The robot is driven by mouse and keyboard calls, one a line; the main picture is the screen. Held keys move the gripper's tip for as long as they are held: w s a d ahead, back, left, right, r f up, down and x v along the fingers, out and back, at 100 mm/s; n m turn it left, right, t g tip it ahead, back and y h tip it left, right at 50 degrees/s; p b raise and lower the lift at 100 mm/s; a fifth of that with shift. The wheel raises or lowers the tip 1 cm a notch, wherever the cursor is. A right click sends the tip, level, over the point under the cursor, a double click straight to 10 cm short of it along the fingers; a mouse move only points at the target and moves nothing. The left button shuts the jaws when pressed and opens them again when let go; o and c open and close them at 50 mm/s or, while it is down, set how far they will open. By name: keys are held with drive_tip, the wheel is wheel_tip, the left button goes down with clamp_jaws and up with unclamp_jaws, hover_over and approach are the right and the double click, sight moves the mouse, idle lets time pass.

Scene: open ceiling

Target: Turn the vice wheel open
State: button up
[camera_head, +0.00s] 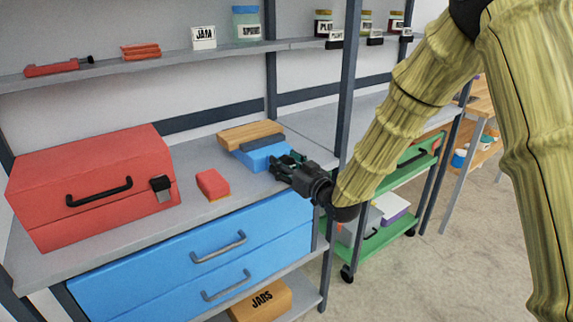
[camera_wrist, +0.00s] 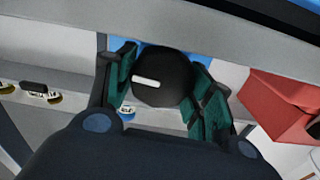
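The vice has a blue body (camera_head: 262,157) and stands on the grey bench, near its right end, with a wooden piece (camera_head: 250,135) at its top. In the wrist view, a round black wheel (camera_wrist: 163,88) with a short white mark sits between the green pads of my gripper (camera_wrist: 165,98). One finger is on each side of the wheel, close to its rim; I cannot tell whether both press on it. In the head view, my gripper (camera_head: 288,170) is at the vice's right front side and hides the wheel.
A red toolbox (camera_head: 90,185) and a small red block (camera_head: 212,184) stand on the bench to the left. Blue drawers (camera_head: 205,255) are below. A shelf post (camera_head: 346,90) rises behind my wrist. A green cart (camera_head: 405,175) stands to the right.

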drive_tip(key=shift+f+n+b, duration=0.1)
drive_tip(key=shift+n+b, duration=0.35)
drive_tip(key=shift+n, duration=0.15)
drive_tip(key=shift+n+b, duration=0.35)
drive_tip(key=shift+n, duration=0.65)
drive_tip(key=o, duration=1)
drive_tip(key=shift+s, duration=0.1)
drive_tip(key=v, duration=1.1)
drive_tip(key=shift+s+d, duration=0.25)
drive_tip(key=shift+s, duration=0.05)
